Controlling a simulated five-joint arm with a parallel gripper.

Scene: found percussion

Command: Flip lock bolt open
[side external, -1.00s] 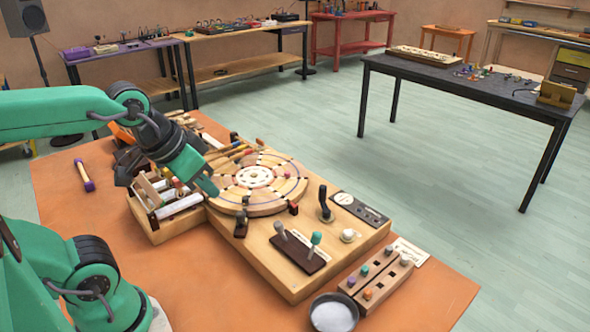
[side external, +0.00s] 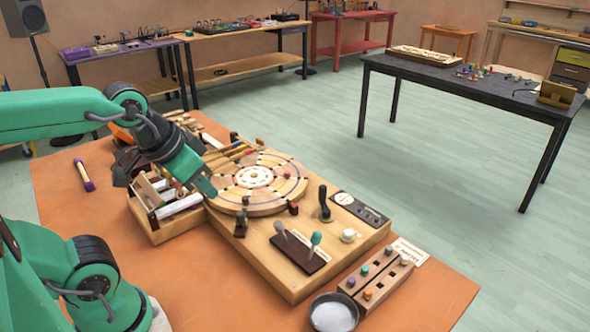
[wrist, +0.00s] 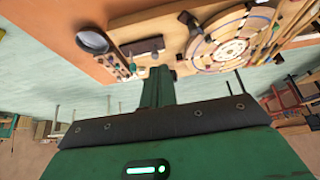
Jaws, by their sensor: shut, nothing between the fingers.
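A wooden board (side external: 265,262) on the orange table carries a round segmented disc (side external: 265,205). Small dark latch-like pieces stand at the disc's near edge, one at its left (side external: 240,226) and one with red at its right (side external: 293,208). I cannot tell which piece is the lock bolt, or whether it is open. My gripper (side external: 208,188) is shut and empty, just above the disc's left edge; I cannot tell whether it touches. In the wrist view its green fingers (wrist: 157,90) show together, with the disc (wrist: 232,45) beyond them.
Two levers (side external: 315,240) on a dark plate and a black upright handle (side external: 325,205) rise from the board. A wooden box of sticks (side external: 155,232) stands at the left. A bowl of white material (side external: 333,315) and a peg block (side external: 378,280) sit at the near right.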

